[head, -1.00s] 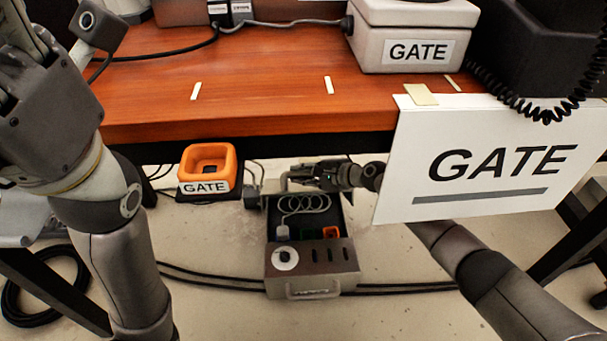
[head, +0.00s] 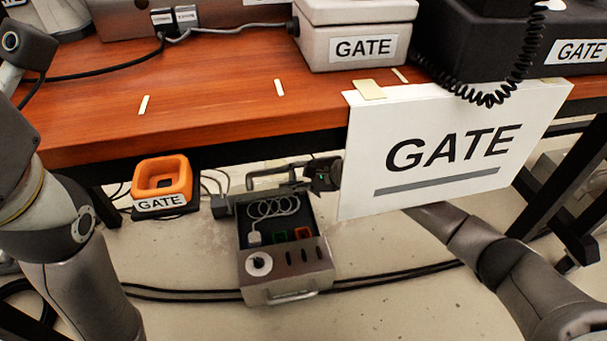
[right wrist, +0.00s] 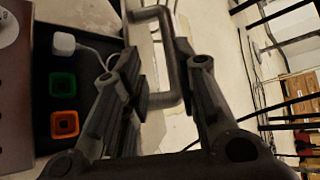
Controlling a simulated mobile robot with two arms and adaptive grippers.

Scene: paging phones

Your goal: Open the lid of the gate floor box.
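The gate floor box (head: 322,262), a grey metal box, stands on the floor under the table. Its lid (head: 228,203) is raised at the back, seen nearly edge-on, and the inside shows. The lid's bent bar handle (head: 250,180) is at the back; it also shows in the right wrist view (right wrist: 171,60). My right gripper (head: 284,187) is at the raised lid behind the box. In the right wrist view its fingers (right wrist: 165,95) are apart, with the handle bar between them; a gap shows on the right side. My left arm shows at left; its gripper is out of view.
Inside the box are a coiled white cable (head: 272,208), a green socket (head: 281,236) and an orange socket (head: 303,232). The hanging GATE sign (head: 440,185) covers part of my right arm. The table edge (head: 200,150) is above. Black cables cross the floor.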

